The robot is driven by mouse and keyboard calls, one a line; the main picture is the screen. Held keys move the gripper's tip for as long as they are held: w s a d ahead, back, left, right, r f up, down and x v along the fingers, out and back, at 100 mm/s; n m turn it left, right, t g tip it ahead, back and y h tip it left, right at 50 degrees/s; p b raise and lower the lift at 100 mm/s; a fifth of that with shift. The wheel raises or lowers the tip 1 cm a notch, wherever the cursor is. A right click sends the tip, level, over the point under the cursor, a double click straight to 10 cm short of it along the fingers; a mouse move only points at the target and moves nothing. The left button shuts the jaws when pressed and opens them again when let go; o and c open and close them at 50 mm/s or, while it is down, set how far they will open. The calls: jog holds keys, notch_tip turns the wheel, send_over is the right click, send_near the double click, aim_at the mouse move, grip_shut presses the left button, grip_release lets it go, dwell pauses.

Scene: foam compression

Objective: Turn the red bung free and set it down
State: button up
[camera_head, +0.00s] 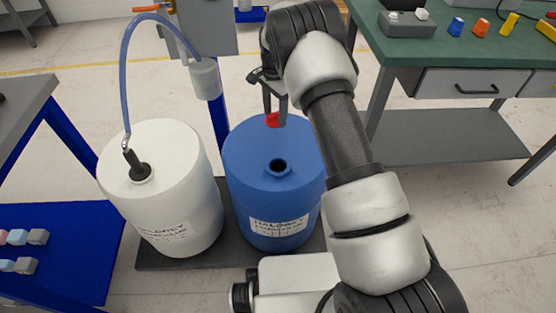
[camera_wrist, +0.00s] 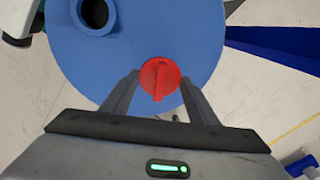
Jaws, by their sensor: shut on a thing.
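The blue drum (camera_head: 238,165) stands upright in the middle of the head view, with a dark open hole (camera_head: 278,166) in its top. The hole also shows at the upper left of the wrist view (camera_wrist: 95,13). The red bung (camera_head: 272,120) is over the far part of the drum's top, apart from the hole. In the wrist view the round bung with its raised grip bar (camera_wrist: 160,78) lies between my fingertips. My gripper (camera_head: 275,112) points down and is shut on the bung. I cannot tell whether the bung touches the drum top.
A white drum (camera_head: 172,205) with a blue hose (camera_head: 124,75) stands left of the blue drum. Both are on a dark platform (camera_head: 170,262). A green-topped bench (camera_head: 470,45) is at the right, and a grey-topped table (camera_head: 22,105) at the left.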

aim_at(275, 119)
dwell(0.3)
jog(key=shift+f+b, duration=0.8)
jog(key=shift+f, duration=0.65)
jog(key=shift+f+b, duration=0.35)
jog(key=shift+f, duration=0.25)
jog(key=o, duration=1.5)
jog(key=shift+c, duration=0.2)
jog(key=shift+r+p, duration=2.8)
jog(key=shift+r, duration=1.75)
jog(key=s+r+p, duration=0.2)
jog(key=s+r, duration=0.1)
jog(key=s, duration=0.9)
